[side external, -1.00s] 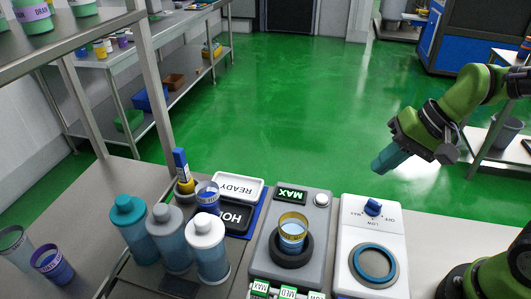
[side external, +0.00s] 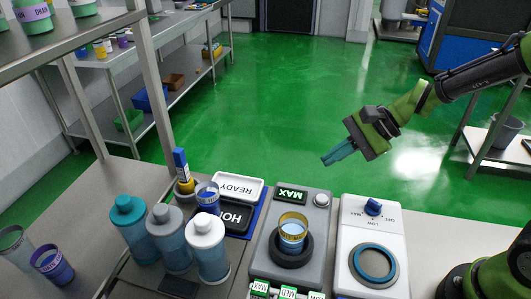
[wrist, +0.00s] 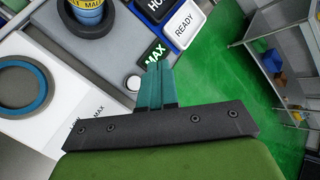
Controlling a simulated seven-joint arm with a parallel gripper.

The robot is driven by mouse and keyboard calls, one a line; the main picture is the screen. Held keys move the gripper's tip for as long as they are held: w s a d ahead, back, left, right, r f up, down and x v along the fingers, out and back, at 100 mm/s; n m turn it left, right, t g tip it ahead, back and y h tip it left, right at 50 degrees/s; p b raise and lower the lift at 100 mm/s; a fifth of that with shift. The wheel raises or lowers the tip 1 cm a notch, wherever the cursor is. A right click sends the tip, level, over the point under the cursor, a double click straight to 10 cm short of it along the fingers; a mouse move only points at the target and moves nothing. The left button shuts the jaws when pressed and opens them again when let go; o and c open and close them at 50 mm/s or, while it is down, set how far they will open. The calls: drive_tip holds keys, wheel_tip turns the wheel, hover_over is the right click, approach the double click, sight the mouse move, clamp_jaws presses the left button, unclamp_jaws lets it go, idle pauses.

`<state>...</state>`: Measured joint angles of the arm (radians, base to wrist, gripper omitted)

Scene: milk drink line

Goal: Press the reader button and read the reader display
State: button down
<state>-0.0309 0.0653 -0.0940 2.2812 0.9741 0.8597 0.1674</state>
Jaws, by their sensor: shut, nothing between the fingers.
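The grey reader (side external: 260,262) stands on the counter with a lit green display (side external: 291,195) that reads MAX. Its round pale button (side external: 321,200) sits right of the display. A cup with a yellow band and blue contents (side external: 292,232) stands in the reader's dark ring. My gripper (side external: 326,160) has teal fingers, shut and empty, in the air above and behind the button, apart from it. In the wrist view, the fingertips (wrist: 158,66) overlap part of the display (wrist: 153,53), and the button (wrist: 133,83) shows just left of the fingers.
A white unit with a blue knob (side external: 373,207) and ring stands right of the reader. Green floor lies open behind the counter.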

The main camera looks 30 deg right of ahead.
sight(326, 198)
drive_tip(key=shift+f, duration=4.4)
drive_tip(key=shift+f, duration=0.4)
drive_tip(key=shift+f, duration=0.45)
drive_tip(key=shift+r, duration=0.9)
drive_tip(key=shift+r, duration=2.5)
